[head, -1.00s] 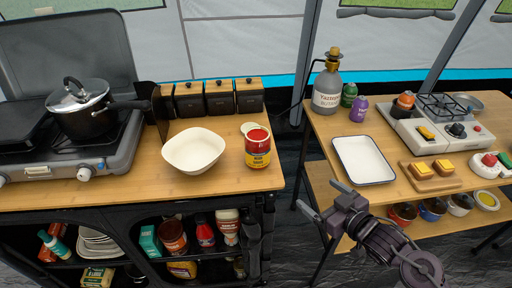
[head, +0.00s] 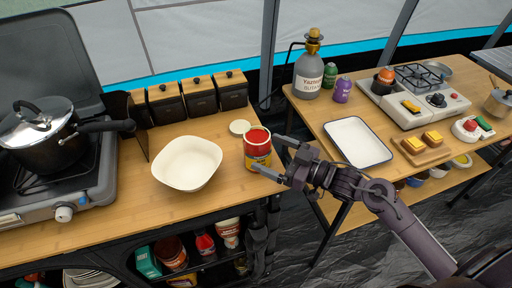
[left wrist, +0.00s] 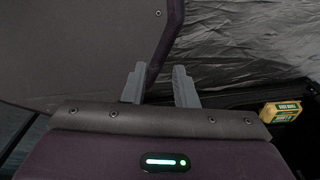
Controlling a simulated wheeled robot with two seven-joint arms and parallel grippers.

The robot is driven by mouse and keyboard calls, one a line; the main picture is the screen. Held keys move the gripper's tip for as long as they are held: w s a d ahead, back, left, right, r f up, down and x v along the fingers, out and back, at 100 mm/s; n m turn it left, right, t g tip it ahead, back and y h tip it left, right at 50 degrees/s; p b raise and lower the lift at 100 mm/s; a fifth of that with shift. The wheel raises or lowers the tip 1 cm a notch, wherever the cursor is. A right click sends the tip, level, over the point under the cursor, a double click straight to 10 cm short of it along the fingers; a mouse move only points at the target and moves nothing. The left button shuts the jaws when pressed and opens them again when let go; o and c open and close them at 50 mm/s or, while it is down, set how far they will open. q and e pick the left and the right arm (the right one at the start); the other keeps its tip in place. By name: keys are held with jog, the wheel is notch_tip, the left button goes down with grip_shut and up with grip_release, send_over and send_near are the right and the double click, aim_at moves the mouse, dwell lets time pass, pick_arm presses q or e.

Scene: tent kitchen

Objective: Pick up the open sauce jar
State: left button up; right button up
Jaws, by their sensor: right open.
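The open sauce jar (head: 257,150) stands upright near the right end of the left wooden counter. It has red sauce at its open top and a yellow and blue label. Its pale lid (head: 240,127) lies flat just behind it. My right gripper (head: 270,158) is open at the jar's right side, with one finger behind and one in front; I cannot tell whether they touch it. My left gripper (left wrist: 160,86) shows in the left wrist view with its fingers apart and nothing between them. It is not in the head view.
A white bowl (head: 187,163) stands left of the jar. Black canisters (head: 200,98) line the back of the counter. A pot (head: 42,138) sits on the stove. A gap separates the counter from the right table, which holds a white tray (head: 357,143).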

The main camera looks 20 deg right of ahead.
aim_at(270, 154)
jog(key=x, duration=0.3)
jog(key=shift+a+p, duration=0.2)
jog(key=shift+p, duration=0.1)
jog(key=shift+w+a+f, duration=0.2)
jog(key=shift+w+a, duration=0.15)
jog(key=shift+a, duration=0.05)
jog(key=c, duration=1.1)
pick_arm(q)
jog(key=shift+w+a+r, duration=0.45)
jog(key=shift+w+a, duration=0.15)
jog(key=shift+w, duration=0.1)
pick_arm(e)
jog(key=shift+r, duration=0.1)
jog(key=c, duration=0.4)
pick_arm(q)
jog(key=shift+f, duration=0.15)
pick_arm(e)
jog(key=shift+b+v, duration=0.4)
jog(key=shift+v, duration=0.55)
pick_arm(q)
jog(key=shift+w+a+f+b, duration=0.1)
jog(key=shift+a+f+b, duration=0.05)
jog(key=shift+f+b, duration=0.6)
pick_arm(e)
jog(key=shift+v, duration=7.85)
